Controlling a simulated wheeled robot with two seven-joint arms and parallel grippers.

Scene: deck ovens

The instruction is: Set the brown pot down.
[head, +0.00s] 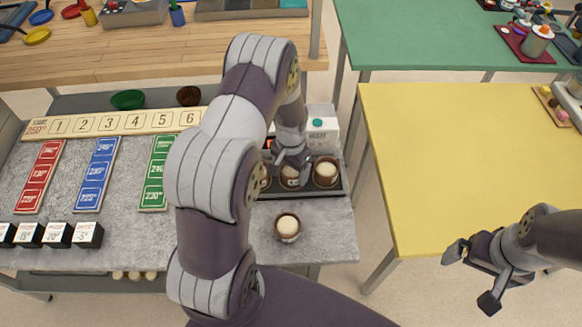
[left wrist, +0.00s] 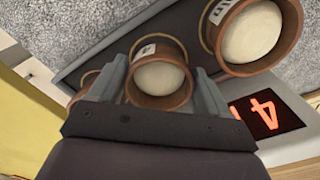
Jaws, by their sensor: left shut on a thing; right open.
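My left gripper (head: 291,166) is shut on a brown pot (head: 290,182) with a pale filling, over the dark tray (head: 338,191). In the left wrist view the held brown pot (left wrist: 160,99) sits between the two grey fingers and has a small white label. I cannot tell whether its base touches the tray. One more brown pot (head: 326,180) stands to its right on the tray, and another is partly hidden to its left. A separate brown pot (head: 288,237) stands on the grey counter in front. My right gripper (head: 474,274) is open and empty, at the lower right.
A white device (head: 323,133) stands behind the tray; a red-digit display (left wrist: 265,113) shows in the left wrist view. A numbered board (head: 118,123), coloured strips and dark cubes lie at the left. The yellow table (head: 450,150) is mostly bare.

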